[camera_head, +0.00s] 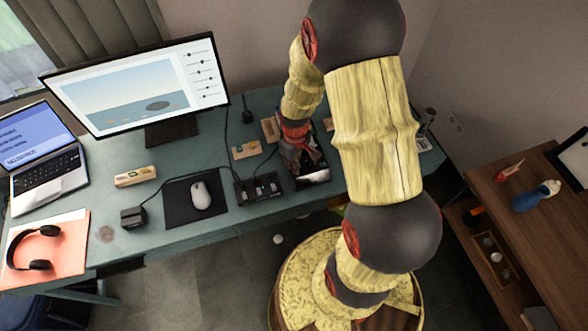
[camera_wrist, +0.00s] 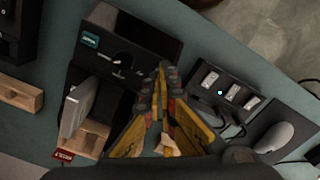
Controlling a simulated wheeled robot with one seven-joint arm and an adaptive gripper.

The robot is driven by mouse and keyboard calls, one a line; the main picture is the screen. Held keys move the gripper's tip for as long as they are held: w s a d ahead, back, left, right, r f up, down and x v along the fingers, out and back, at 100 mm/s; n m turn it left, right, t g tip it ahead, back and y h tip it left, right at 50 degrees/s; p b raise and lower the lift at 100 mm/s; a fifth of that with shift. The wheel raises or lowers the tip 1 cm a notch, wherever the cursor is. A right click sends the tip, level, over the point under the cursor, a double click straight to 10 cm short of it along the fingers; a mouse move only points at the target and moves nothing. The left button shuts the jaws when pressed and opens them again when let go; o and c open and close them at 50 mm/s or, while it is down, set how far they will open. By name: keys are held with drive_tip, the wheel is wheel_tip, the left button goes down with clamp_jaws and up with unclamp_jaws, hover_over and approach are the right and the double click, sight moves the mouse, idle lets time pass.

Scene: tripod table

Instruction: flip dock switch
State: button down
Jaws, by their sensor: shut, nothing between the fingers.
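A black box with a row of white rocker switches (camera_head: 259,188) sits on the desk right of the mouse pad. It also shows in the wrist view (camera_wrist: 228,92), where one switch has a small bright light. Another black box (camera_wrist: 120,50), with a knob and a teal label, lies left of my fingertips in the wrist view. Which box is the dock, I cannot tell for sure. My gripper (camera_wrist: 166,78) is shut and empty, its tips over the desk between these two boxes. In the head view my gripper (camera_head: 300,158) partly hides the things beneath it.
A mouse (camera_head: 201,195) on a black pad lies left of the switch box, with cables nearby. A monitor (camera_head: 140,85), laptop (camera_head: 45,155) and headphones (camera_head: 35,250) stand farther left. A wooden block with a grey upright piece (camera_wrist: 85,110) stands left of my fingers.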

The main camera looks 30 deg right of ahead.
drive_tip(key=shift+f+b, duration=0.35)
drive_tip(key=shift+f, duration=0.25)
idle(0.3)
drive_tip(key=shift+r+p, duration=2.8)
drive_tip(key=shift+r, duration=0.75)
drive_tip(key=shift+s+m, duration=0.2)
drive_tip(key=shift+m, duration=0.1)
drive_tip(key=s+a+r+t+b, duration=0.1)
drive_tip(key=s+a+r, duration=0.3)
drive_tip(key=r, duration=0.6)
drive_tip(key=s+a+r+m+t+b, duration=0.1)
drive_tip(key=s+a+r, duration=0.3)
drive_tip(key=r, duration=0.6)
drive_tip(key=s+a+r+m+t+b, duration=0.1)
drive_tip(key=s+a+r+t+b, duration=0.1)
drive_tip(key=r, duration=0.8)
drive_tip(key=shift+s+a+t, duration=0.8)
drive_tip(key=shift+s+a, duration=0.1)
drive_tip(key=shift+a, duration=0.1)
